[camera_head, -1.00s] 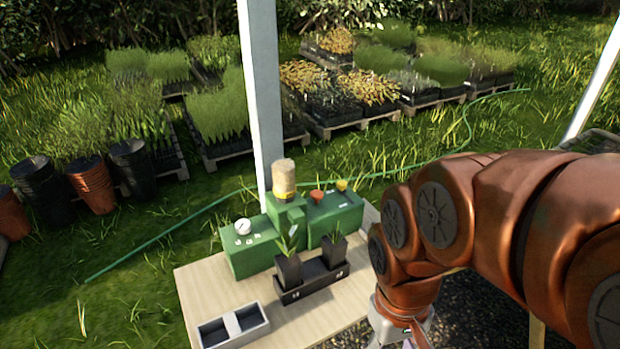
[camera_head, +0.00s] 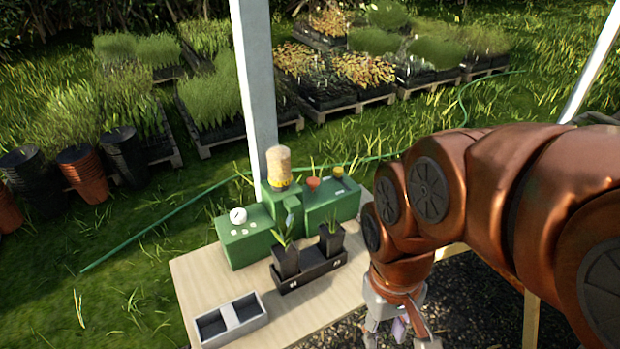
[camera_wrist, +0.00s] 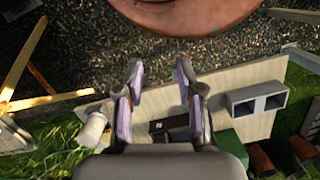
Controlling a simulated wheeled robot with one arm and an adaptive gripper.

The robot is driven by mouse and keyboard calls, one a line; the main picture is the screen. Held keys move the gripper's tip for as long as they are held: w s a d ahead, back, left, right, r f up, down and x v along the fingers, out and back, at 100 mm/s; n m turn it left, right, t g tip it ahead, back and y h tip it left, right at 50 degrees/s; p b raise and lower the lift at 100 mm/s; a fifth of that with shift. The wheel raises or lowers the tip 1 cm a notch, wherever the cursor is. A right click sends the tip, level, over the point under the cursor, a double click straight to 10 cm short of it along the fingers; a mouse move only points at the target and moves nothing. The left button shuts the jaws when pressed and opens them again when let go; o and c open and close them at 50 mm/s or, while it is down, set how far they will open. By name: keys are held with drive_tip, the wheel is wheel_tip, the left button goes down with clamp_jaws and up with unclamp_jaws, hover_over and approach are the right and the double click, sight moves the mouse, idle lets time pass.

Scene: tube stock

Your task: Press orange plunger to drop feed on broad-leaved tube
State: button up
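In the head view an orange plunger (camera_head: 313,183) sits on top of the green dispenser (camera_head: 325,205), with a yellow knob (camera_head: 338,171) to its right. A tan feed hopper (camera_head: 279,166) stands left of them. Two black tubes stand in a black rack (camera_head: 310,273) in front. The left tube (camera_head: 286,262) holds a leafy plant. The right tube (camera_head: 331,242) holds a smaller plant; its leaf shape is hard to tell. My gripper (camera_head: 398,332) is open and empty, right of the table and apart from the plunger. The wrist view shows its fingers (camera_wrist: 160,75) spread, with nothing between them.
A white dial (camera_head: 238,215) is on the green box at left. A grey two-compartment tray (camera_head: 232,320) lies at the table's (camera_head: 190,285) front left. A white post (camera_head: 255,90) rises behind the table. Stacked pots (camera_head: 85,172) and plant pallets are beyond.

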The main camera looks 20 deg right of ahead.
clamp_jaws()
idle(1.3)
